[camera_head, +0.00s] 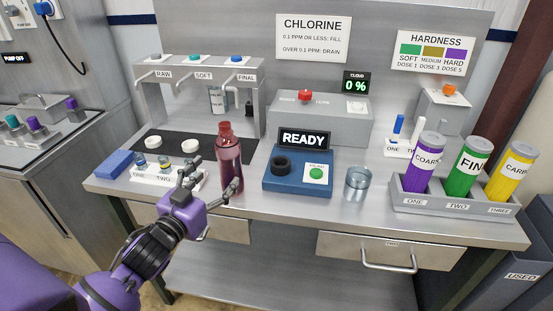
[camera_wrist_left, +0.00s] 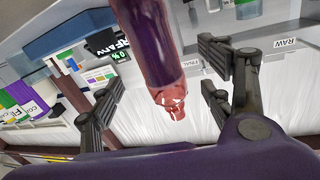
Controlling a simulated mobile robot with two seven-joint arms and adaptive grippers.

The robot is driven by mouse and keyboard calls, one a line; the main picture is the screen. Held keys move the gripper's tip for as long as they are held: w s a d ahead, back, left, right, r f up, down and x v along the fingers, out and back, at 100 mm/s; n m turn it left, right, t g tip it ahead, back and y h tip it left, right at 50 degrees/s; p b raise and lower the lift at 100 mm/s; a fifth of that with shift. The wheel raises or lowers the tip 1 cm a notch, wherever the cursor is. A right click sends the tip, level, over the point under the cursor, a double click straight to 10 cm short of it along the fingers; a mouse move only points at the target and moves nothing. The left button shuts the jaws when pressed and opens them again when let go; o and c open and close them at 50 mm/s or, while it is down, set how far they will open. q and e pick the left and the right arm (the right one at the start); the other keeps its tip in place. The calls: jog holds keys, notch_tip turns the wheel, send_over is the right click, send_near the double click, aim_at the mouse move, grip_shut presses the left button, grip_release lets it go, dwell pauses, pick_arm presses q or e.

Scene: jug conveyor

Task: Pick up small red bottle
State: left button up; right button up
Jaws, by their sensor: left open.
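The small red bottle (camera_head: 228,158) stands upright on the steel counter, left of the blue READY unit. It is dark red and translucent, with a lighter red cap. My left gripper (camera_head: 214,178) is open at the bottle's left front side, one finger in front of the bottle's body. In the left wrist view the bottle (camera_wrist_left: 155,45) hangs inverted from the top edge, between the spread fingers of the gripper (camera_wrist_left: 162,85). I cannot tell whether a finger touches it. My right gripper is in neither view.
The blue READY unit (camera_head: 300,182) with a green button is close right of the bottle. A glass beaker (camera_head: 358,183) stands farther right, then a rack (camera_head: 455,205) of labelled cylinders. A white holder (camera_head: 150,175) with small vials and a blue block (camera_head: 114,164) lie left. Taps stand behind.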

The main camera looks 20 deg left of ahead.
aim_at(223, 165)
pick_arm(q)
jog(key=shift+w+d+r+n, duration=0.25)
jog(key=shift+w+d+n, duration=0.15)
jog(key=shift+d, duration=0.05)
jog(key=shift+w, duration=0.15)
jog(key=shift+w+a+r, duration=0.3)
jog(key=shift+w+a, duration=0.1)
jog(key=shift+w, duration=0.3)
jog(key=w+p, duration=0.1)
jog(key=w, duration=0.3)
jog(key=shift+w+f, duration=0.1)
jog(key=shift+w, duration=0.45)
jog(key=c, duration=1.6)
jog(key=shift+c, duration=0.4)
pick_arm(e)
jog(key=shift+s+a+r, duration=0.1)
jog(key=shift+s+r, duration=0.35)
